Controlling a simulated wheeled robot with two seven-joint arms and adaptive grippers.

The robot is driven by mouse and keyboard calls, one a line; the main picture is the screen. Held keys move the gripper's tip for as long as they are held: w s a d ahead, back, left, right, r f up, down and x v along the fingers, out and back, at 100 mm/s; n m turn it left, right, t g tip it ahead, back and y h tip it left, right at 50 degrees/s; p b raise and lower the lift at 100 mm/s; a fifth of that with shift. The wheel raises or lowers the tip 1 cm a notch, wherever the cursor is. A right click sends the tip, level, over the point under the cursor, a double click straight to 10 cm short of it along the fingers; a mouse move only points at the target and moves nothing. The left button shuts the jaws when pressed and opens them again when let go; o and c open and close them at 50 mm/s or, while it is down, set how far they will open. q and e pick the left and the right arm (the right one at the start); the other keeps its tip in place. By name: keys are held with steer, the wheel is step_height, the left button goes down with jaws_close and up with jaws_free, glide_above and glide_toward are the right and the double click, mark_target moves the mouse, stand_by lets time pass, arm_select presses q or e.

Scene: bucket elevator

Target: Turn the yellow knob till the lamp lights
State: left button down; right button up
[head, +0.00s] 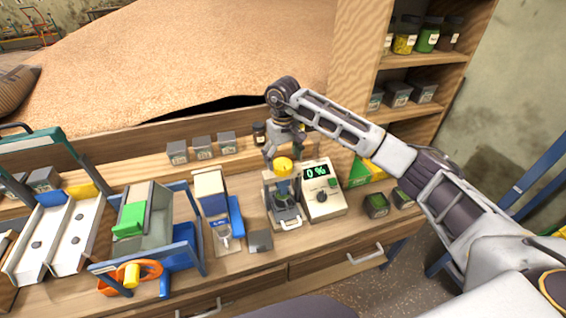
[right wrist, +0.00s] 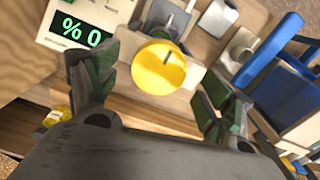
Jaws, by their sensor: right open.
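The yellow knob (head: 283,166) sits on top of a small grey device on the bench. In the right wrist view the knob (right wrist: 160,68) shows a dark line on its top. My right gripper (head: 284,150) is above the knob, pointing down. Its two fingers (right wrist: 158,95) are spread on either side of the knob, with gaps showing between them and it. A display box (head: 322,190) right beside the device reads 0 % in green. I cannot make out a lit lamp. My left gripper is not in view.
Left of the knob stand a blue and white dispenser (head: 212,195), a blue-framed bin with a green block (head: 130,222) and metal chutes (head: 55,238). Small grey boxes (head: 203,148) line the back. Small dark green boxes (head: 376,206) lie at the right. A shelf with jars (head: 428,60) is behind.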

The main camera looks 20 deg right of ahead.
mark_target(282, 167)
steer(key=shift+f, duration=1.45)
steer(key=shift+c, duration=0.4)
steer(key=c, duration=0.9)
